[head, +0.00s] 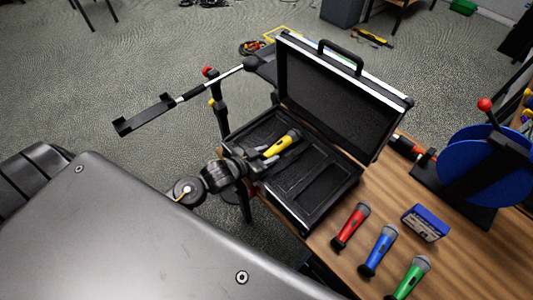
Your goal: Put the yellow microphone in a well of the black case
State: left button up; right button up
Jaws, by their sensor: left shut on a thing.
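The yellow microphone (280,145) has a grey head and shows over the left part of the open black case (325,207). My left gripper (256,157) is shut on the microphone's lower end, at the left side of the case. The microphone lies slanted, its head toward the upper right. I cannot tell whether it touches the case floor or is held just above it. The case lid (328,100) stands open at the back. The case has dark wells, and the gripper hides part of the left ones. My right gripper is not in view.
Red (350,227), blue (378,252) and green (413,276) microphones lie on the wooden table right of the case. A blue box (425,223) and a blue cable reel (480,165) are farther right. A black stand (219,116) rises left of the case.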

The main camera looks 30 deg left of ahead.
pick_arm(q)
jog(key=shift+f, duration=0.25)
jog(key=o, duration=1.1)
jog(key=shift+o, duration=0.3)
jog(key=shift+w+r, duration=0.1)
jog(key=shift+r, duration=0.55)
jog(key=b+v, duration=0.1)
jog(key=v, duration=0.9)
jog(key=shift+s, duration=0.35)
jog(key=shift+b+v, duration=0.35)
jog(key=shift+v, duration=0.45)
jog(key=shift+w, duration=0.1)
